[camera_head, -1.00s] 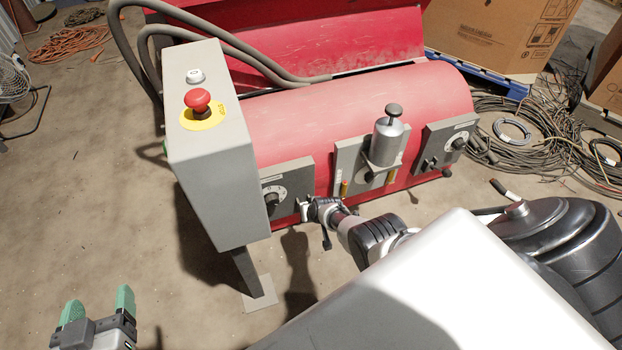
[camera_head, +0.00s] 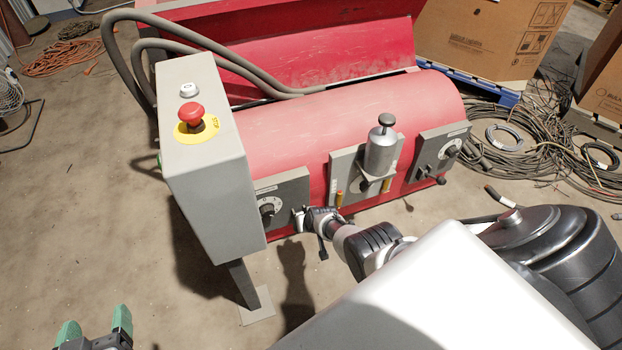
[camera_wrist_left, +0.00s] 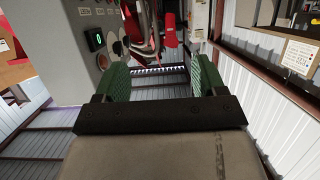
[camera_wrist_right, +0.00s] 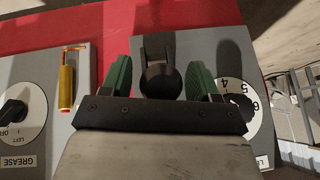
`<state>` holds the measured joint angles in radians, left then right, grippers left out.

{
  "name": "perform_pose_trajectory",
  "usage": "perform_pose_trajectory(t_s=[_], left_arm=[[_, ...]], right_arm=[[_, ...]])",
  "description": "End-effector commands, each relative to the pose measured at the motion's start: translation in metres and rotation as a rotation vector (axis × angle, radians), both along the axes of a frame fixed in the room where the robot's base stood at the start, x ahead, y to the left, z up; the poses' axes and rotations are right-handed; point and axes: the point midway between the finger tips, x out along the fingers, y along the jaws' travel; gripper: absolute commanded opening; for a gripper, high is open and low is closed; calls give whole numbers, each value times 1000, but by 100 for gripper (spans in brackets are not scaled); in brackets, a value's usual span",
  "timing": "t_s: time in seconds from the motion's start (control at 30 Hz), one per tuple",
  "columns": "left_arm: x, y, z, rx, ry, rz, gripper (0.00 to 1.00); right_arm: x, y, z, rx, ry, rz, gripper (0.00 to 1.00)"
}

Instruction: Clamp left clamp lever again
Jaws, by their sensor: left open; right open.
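The left clamp lever is black with a rounded end; in the right wrist view the lever (camera_wrist_right: 160,82) stands between the green fingers of my right gripper (camera_wrist_right: 158,66). The fingers are open on either side of it, with no clear grip. In the head view my right arm reaches in front of the red machine, and its gripper (camera_head: 306,217) is by the left grey plate (camera_head: 287,189), its fingertips hard to make out. My left gripper (camera_head: 95,327) is open and empty at the lower left; its fingers also show spread in the left wrist view (camera_wrist_left: 150,80).
A grey control box (camera_head: 205,165) with a red stop button (camera_head: 191,114) stands left of the plate. A dial (camera_wrist_right: 245,112) and an orange vial (camera_wrist_right: 67,86) flank the lever. A silver grease cup (camera_head: 381,148) is on the middle plate. Cables (camera_head: 540,145) lie at right.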

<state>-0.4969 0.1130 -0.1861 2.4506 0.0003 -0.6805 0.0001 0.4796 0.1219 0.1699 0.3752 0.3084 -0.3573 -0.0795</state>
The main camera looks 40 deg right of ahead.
Motion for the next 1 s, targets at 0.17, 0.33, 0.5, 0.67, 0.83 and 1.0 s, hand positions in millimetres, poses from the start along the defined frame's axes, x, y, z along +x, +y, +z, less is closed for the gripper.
perform_pose_trajectory(t_s=[0.17, 0.33, 0.5, 0.67, 0.83, 1.0], left_arm=[[-12, 7, -15, 37, 153, 11, 71], [-31, 16, -34, 80, 342, 25, 71], [-56, 25, -49, 123, 533, 38, 71], [-82, 35, -52, 161, 712, 51, 71], [-114, 45, -46, 199, 903, 66, 71], [-109, 45, -75, 207, 953, 65, 71]], right_arm=[[-4, 1, 8, 0, 1, 0, 61], [-7, 1, 14, 0, 1, 0, 61], [-11, 1, 21, 1, 0, 0, 61], [-17, 1, 33, 0, 1, 0, 61], [-26, 2, 49, 1, 1, 1, 61], [-32, 2, 57, 1, 1, 1, 61]])
